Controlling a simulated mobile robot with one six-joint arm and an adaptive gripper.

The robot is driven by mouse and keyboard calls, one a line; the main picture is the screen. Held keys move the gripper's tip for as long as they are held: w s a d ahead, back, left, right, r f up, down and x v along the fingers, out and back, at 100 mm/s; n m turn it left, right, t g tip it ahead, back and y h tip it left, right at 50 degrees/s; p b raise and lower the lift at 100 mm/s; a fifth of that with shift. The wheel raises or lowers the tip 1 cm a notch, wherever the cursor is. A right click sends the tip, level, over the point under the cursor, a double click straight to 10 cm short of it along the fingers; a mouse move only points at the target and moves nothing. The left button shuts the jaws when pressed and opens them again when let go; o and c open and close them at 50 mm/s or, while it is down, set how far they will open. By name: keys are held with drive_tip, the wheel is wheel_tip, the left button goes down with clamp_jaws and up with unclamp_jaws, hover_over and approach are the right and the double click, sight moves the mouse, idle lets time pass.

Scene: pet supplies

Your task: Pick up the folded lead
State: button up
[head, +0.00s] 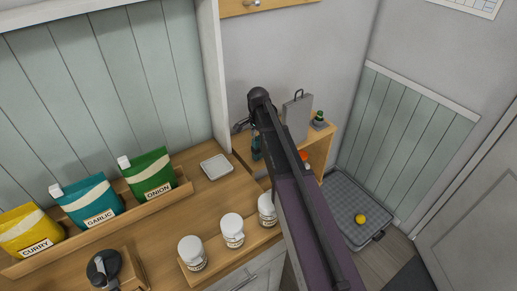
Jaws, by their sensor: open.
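I cannot make out a folded lead in the head view; my arm covers part of the wooden counter and the small shelf unit behind it. My gripper (240,126) shows only as a small dark part at the far end of my arm, left of the joint, above the back right of the counter. It is open, and I see nothing held in it. Most of it is hidden by the arm.
The counter holds a grey square dish (216,167), white-lidded jars (232,229) and pouches labelled curry (27,232), garlic (90,199) and onion (150,175). A shelf unit (319,153) stands at right. A yellow ball (360,218) lies on a grey tray (345,196).

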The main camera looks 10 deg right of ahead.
clamp_jaws()
idle(0.3)
drive_tip(key=shift+r, duration=0.15)
wheel_tip(320, 180, up, 10)
drive_tip(key=p, duration=1)
idle(0.8)
